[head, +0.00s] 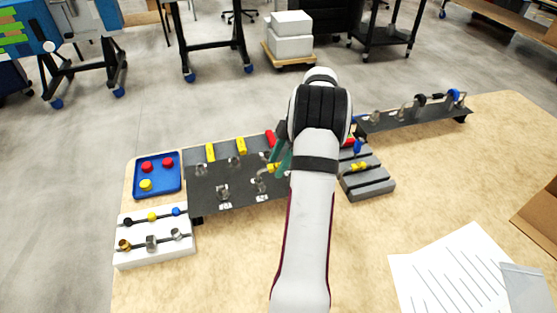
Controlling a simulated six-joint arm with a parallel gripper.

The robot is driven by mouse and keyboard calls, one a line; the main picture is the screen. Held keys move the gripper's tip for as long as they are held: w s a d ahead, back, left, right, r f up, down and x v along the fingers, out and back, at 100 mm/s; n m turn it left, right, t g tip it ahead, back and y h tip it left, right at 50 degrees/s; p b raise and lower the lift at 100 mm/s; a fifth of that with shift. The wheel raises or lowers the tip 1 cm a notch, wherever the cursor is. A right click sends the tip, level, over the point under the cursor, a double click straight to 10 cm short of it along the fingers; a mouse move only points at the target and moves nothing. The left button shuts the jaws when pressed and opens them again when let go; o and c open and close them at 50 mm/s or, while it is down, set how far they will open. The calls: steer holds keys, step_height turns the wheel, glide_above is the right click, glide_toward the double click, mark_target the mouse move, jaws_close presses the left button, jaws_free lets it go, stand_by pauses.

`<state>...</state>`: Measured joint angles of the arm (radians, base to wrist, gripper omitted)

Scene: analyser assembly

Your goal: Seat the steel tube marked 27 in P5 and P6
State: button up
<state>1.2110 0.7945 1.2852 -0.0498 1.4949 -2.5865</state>
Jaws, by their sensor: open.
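My gripper (281,160) is mostly hidden behind my own wrist; only a dark green part of it shows, low over the right part of the dark panel. It is open. The dark panel (205,196) carries several small metal fittings (223,192) with white labels, too small to read, so I cannot tell which are P5 and P6. I cannot make out a steel tube marked 27. A grey grooved rack (368,186) right of my arm holds small pieces with yellow (358,167) and blue (358,146) parts. My arm hides part of the panel and rack.
A blue tray (158,189) with red and yellow caps and a white block (130,252) with several fittings stand at the left. A second dark panel (395,126) with fittings stands at the back right. Papers (450,275) lie at the front right; the wood between is clear.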

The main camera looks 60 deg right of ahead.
steer(key=v, duration=1.5)
steer(key=shift+s+d+r, duration=0.15)
steer(key=shift+r, duration=0.2)
steer(key=w+a+r+m+g, duration=0.1)
steer(key=w+a+r+m, duration=0.1)
steer(key=w+a, duration=0.45)
steer(key=w+a+r+m+g, duration=0.1)
steer(key=w+a+r, duration=0.15)
steer(key=a, duration=0.65)
steer(key=a+m+g, duration=0.1)
steer(key=a+m, duration=0.3)
steer(key=a, duration=1.2)
steer(key=s+a+f+m, duration=0.3)
steer(key=s+a+f, duration=0.2)
steer(key=s+a, duration=0.2)
steer(key=s+a+f+m+h, duration=0.1)
steer(key=s+a+f+m, duration=0.3)
steer(key=s+a, duration=0.4)
steer(key=shift+s+a+f+m, duration=0.2)
steer(key=shift+a+f+m, duration=0.1)
steer(key=shift+a+f, duration=0.4)
